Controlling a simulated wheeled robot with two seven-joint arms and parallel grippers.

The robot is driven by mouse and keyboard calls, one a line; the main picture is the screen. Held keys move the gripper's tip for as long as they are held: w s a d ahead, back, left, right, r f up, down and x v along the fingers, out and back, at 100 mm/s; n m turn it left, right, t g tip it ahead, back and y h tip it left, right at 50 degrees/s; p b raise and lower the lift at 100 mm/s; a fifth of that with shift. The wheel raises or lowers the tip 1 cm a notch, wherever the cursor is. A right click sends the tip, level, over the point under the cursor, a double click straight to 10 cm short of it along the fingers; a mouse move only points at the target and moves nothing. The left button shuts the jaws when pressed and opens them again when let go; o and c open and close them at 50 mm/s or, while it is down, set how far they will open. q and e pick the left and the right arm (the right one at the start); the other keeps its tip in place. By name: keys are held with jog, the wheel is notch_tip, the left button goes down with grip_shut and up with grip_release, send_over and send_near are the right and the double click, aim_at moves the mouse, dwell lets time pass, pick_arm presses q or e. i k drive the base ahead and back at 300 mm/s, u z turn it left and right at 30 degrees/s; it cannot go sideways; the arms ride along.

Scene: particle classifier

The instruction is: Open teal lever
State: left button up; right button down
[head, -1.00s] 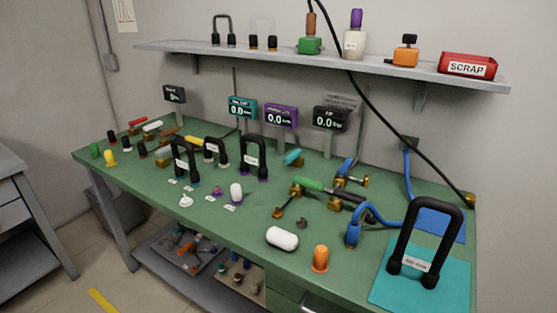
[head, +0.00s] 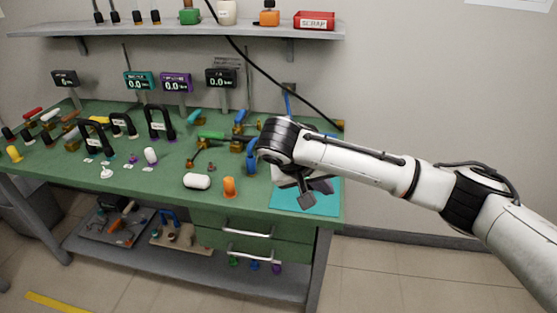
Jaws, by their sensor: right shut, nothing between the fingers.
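The teal lever (head: 196,116) is a small teal handle on a valve toward the back of the green bench, right of a black U-shaped handle (head: 161,121). A lever with a green grip (head: 210,135) lies just in front of it. My right gripper (head: 307,199) points down over the teal mat (head: 290,204) at the bench's right end. It is shut and empty, well to the right of the teal lever and apart from it. My left gripper is out of view.
A white capsule (head: 197,181) and an orange knob (head: 229,187) stand near the front edge. Blue-handled valves (head: 239,120) stand between the teal lever and my right arm. Small displays (head: 221,79) line the back. A shelf (head: 180,31) hangs above.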

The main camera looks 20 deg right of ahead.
aim_at(197, 114)
jog(key=u, duration=1.2)
jog(key=i, duration=3.05)
jog(key=z, duration=1.7)
